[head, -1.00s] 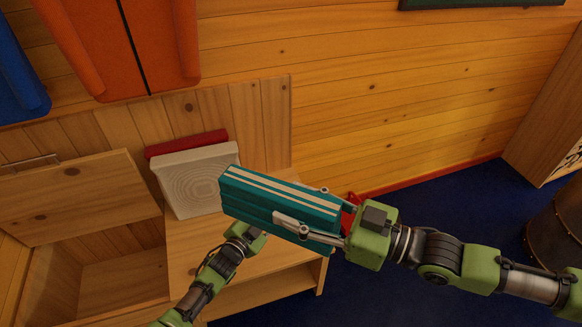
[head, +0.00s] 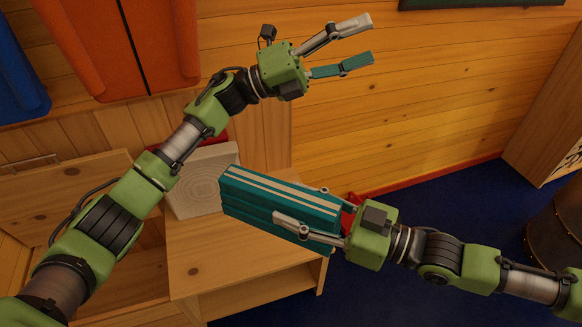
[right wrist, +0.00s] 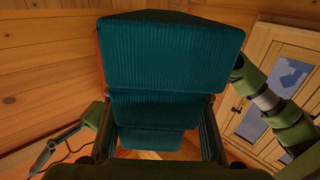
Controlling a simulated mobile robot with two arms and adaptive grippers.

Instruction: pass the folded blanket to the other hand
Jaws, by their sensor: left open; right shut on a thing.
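The folded blanket (head: 262,200) is teal with pale stripes along its top, in stacked folds. In the head view it is held above a wooden bench. My right gripper (head: 300,204) is shut on its right end, one finger along each side. In the right wrist view the blanket (right wrist: 170,60) fills the middle, between the fingers. My left gripper (head: 362,40) is open and empty, above and to the right of the blanket, clear of it, in front of the plank wall. Its fingers point right.
The wooden bench (head: 225,250) stands below, with a pale square block (head: 205,180) on it, partly behind my left arm. An orange padded thing (head: 120,40) hangs at upper left. A dark barrel (head: 560,230) is at far right. Blue floor (head: 440,215) is clear.

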